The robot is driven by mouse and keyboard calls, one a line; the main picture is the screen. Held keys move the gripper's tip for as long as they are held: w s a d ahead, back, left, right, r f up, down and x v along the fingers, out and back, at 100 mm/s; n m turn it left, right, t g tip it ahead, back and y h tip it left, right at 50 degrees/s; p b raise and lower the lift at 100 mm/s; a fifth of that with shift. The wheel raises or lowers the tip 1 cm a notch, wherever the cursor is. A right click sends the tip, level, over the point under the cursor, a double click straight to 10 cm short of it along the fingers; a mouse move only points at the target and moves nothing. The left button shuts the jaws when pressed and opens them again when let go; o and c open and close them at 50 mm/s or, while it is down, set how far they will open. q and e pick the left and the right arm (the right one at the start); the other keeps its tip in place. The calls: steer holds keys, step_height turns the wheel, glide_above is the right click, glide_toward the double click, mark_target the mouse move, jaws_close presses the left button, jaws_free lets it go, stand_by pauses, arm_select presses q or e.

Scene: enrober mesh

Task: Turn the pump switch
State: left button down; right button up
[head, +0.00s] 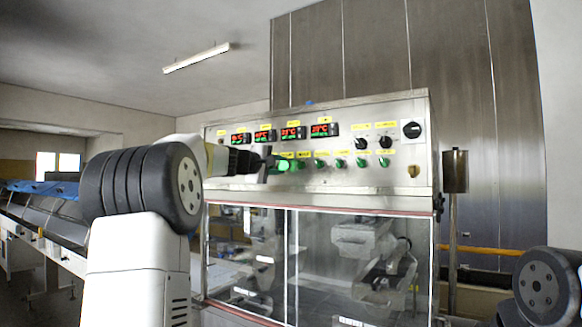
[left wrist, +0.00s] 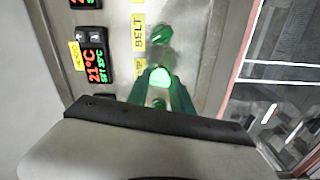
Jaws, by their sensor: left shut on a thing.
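A steel control panel (head: 228,184) stands ahead, with a row of green rotary switches (head: 340,163) under yellow labels. My left gripper (head: 270,164) is at the left end of that row, shut on a green-lit switch (head: 286,165). In the left wrist view the lit switch (left wrist: 160,77) glows between the fingertips of my left gripper (left wrist: 162,88). Its own label is mostly hidden, so I cannot read whether it says pump. The neighbouring green switch (left wrist: 161,35) is beside a label reading BELT. My right gripper is out of view.
Several red and green temperature displays (head: 293,133) sit above the switches. Black knobs (head: 385,142) and a larger black rotary switch (head: 412,130) are to the right. A glazed enclosure (head: 255,262) is below the panel. A conveyor (head: 45,240) runs at the left.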

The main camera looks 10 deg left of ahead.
arm_select(q)
steer(key=n, duration=0.4)
steer(key=shift+n, duration=2.2)
steer(key=c, duration=1.1)
jaws_free()
steer(key=shift+s, duration=0.15)
steer(key=v, duration=0.7)
steer(key=shift+s+a, duration=0.15)
steer(key=shift+s, duration=0.1)
